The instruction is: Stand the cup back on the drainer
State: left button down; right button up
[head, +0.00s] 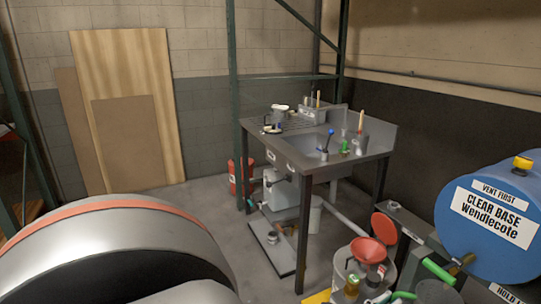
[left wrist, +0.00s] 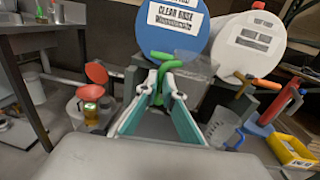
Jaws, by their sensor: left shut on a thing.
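The drainer (head: 300,124) is the ribbed left part of the sink top in the head view. A small white-topped vessel (head: 279,110) stands at its back, and a small dark and white item lies near its front edge; I cannot tell whether either is the cup. In the left wrist view my left gripper (left wrist: 165,77) is closed at its tips around a green handle (left wrist: 168,66) in front of the blue drum. A clear graduated cup (left wrist: 222,126) stands to the right of the fingers, apart from them. My right gripper is not in view.
The sink bench (head: 318,160) stands at the back with brushes and bottles. The blue drum (head: 492,212) is at the right, with a red funnel (head: 368,252) on a can beside it. A yellow tray (left wrist: 292,152) lies at the right.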

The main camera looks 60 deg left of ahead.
aim_at(259, 123)
jog(key=j, duration=0.5)
jog(key=i+j+u, duration=0.1)
jog(key=j, duration=0.4)
jog(key=i+j, duration=0.1)
jog(key=j, duration=0.9)
jog(key=i+j+u, duration=0.1)
jog(key=j, duration=0.4)
jog(key=i+j, duration=0.15)
jog(key=j, duration=0.25)
jog(key=i+j+u, duration=0.1)
jog(key=j, duration=0.3)
jog(key=i, duration=0.1)
